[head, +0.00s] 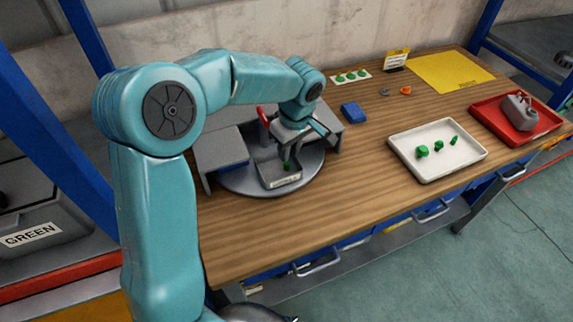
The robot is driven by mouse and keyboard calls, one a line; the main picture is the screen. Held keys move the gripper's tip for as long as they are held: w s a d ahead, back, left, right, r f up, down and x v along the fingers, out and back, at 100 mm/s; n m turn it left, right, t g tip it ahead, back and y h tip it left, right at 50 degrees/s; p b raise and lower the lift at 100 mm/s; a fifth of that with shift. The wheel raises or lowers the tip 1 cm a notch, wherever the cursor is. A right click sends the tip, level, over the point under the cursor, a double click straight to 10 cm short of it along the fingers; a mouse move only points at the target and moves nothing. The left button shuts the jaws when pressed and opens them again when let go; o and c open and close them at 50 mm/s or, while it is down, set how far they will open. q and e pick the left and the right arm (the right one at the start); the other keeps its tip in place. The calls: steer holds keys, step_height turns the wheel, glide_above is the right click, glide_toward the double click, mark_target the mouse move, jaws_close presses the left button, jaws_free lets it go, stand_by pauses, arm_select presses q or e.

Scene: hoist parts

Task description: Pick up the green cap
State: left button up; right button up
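My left gripper (291,157) points down over a small grey bin (283,182) with a label on its front. The bin stands on a round grey turntable (240,183). A small dark green piece (287,166) shows at the fingertips, inside or just above the bin. It is too small to tell whether the fingers touch it or whether they are closed. Several green parts lie in a white tray (399,158) to the right, among them a larger one (422,151) and a small one (454,140). My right gripper is not in view.
Grey covers (222,149) flank the turntable. A blue block (354,112), a white card with green dots (350,76), small orange (405,91) and grey pieces, and a yellow mat (450,72) lie behind. A red tray (490,113) holds a grey part. The front wooden bench strip is clear.

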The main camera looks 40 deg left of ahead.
mark_target(287, 164)
arm_select(q)
steer(key=f, duration=0.5)
steer(key=shift+w+a+p, duration=0.1)
steer(key=shift+a+p, duration=0.2)
steer(key=shift+a, duration=0.05)
jaws_close()
steer(key=shift+r, duration=0.1)
step_height(287, 164, up, 20)
steer(key=shift+p, duration=0.45)
